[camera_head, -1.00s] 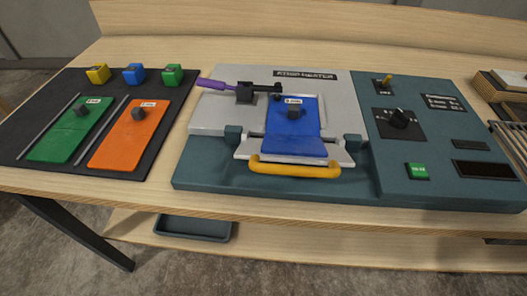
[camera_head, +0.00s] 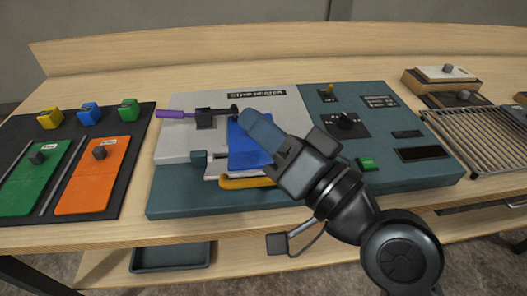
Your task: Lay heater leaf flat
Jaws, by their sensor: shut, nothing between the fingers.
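The strip heater (camera_head: 185,140) is a pale grey bed on a dark teal console. A blue sheet (camera_head: 240,150) lies on it and runs towards the front edge. The heater leaf (camera_head: 216,172) is a pale plate at the front with a yellow bar handle (camera_head: 240,183). Its right part is hidden by my arm, and its exact tilt is hard to tell. My gripper (camera_head: 250,118) is shut and empty. In the picture it overlaps the upper right of the blue sheet; I cannot tell whether it touches. A purple-handled clamp (camera_head: 200,116) has its black arm reaching to the sheet's far end.
A black mat at the left holds a green panel (camera_head: 30,185), an orange panel (camera_head: 95,180) and yellow, blue and green blocks. A knob (camera_head: 345,121) and a green button (camera_head: 367,163) sit on the console's right. A slatted rack (camera_head: 475,140) stands farther right.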

